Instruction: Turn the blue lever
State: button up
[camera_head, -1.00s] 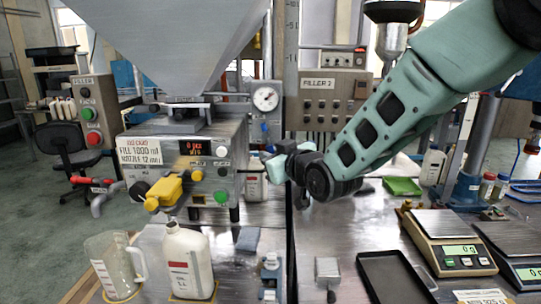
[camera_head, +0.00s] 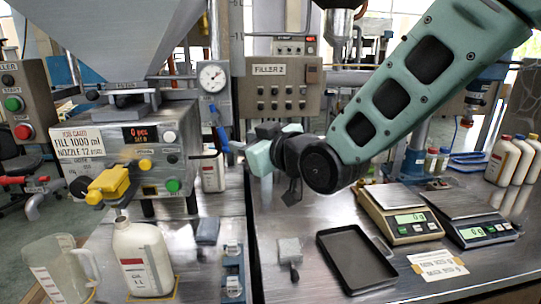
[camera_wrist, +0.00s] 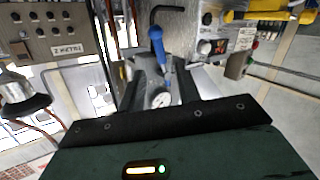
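The blue lever (camera_head: 220,130) is at the right side of the filler machine (camera_head: 135,145), below the round gauge (camera_head: 212,77) in the head view. Its blue handle slants down to the right. In the wrist view the blue handle (camera_wrist: 159,43) shows upper centre, beyond the dark edge of my gripper. My gripper (camera_head: 259,146) is just right of the lever in the head view, with a visible gap in the picture.
A yellow-handled valve (camera_head: 108,184) sticks out of the machine's front. A white bottle (camera_head: 143,258) and a clear jug (camera_head: 62,272) stand below it. The bench holds a black tray (camera_head: 356,262) and two scales (camera_head: 408,222). The FILLER 2 panel (camera_head: 283,92) stands behind my gripper.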

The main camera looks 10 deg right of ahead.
jog(key=b+v, duration=0.1)
jog(key=v, duration=0.6)
jog(key=shift+s, duration=0.1)
jog(key=shift+c, duration=0.2)
